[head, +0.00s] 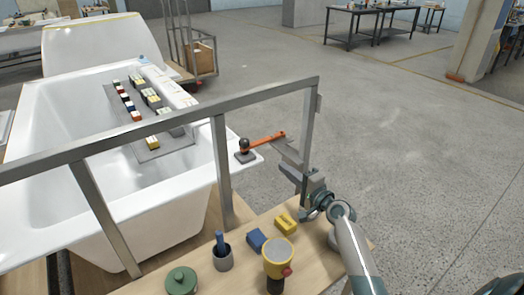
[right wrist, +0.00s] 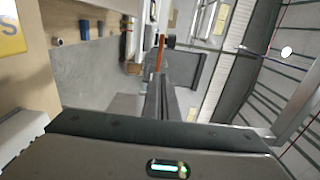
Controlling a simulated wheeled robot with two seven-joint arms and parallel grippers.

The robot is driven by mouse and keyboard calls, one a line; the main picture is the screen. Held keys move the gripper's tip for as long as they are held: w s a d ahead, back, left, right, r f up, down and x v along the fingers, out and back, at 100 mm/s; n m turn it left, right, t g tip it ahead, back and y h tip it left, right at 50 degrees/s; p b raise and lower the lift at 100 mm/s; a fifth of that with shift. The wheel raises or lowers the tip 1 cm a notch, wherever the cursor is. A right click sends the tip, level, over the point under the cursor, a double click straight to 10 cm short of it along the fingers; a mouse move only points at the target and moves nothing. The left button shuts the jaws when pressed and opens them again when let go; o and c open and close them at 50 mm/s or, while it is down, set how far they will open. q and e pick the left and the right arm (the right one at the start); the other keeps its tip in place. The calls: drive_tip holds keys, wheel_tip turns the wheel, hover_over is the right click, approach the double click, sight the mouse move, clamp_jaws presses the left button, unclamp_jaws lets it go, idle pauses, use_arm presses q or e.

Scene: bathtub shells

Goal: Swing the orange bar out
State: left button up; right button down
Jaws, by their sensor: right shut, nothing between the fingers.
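The orange bar (head: 267,139) is in the head view, at the corner of the white tub's rim. Its left end meets a dark round knob on a small plate (head: 244,155), and its free end points right. My right gripper (head: 284,151) is shut and empty, its fingers just below and beside the bar's free end. I cannot tell whether they touch. In the right wrist view the bar (right wrist: 160,55) stands upright in the picture beyond the shut fingers (right wrist: 164,90). My left gripper is not in view.
A grey metal rail (head: 160,122) crosses in front of the tub (head: 150,210), with a post close to my right gripper. A wooden bench (head: 220,280) holds a green pot, a cup, a yellow-topped item and blue and yellow blocks. Open floor lies to the right.

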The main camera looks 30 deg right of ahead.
approach(257, 145)
drive_tip(key=w, duration=0.5)
drive_tip(key=shift+a, duration=0.4)
drive_tip(key=shift+w+a, duration=0.1)
drive_tip(key=shift+w, duration=0.55)
use_arm(q)
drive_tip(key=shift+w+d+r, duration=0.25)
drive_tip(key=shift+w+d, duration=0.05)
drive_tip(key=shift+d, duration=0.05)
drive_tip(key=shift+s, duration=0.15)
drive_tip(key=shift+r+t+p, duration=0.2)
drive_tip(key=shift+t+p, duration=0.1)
drive_tip(key=shift+p, duration=0.15)
use_arm(e)
drive_tip(key=shift+w+a+h, duration=0.15)
drive_tip(key=shift+h, duration=0.25)
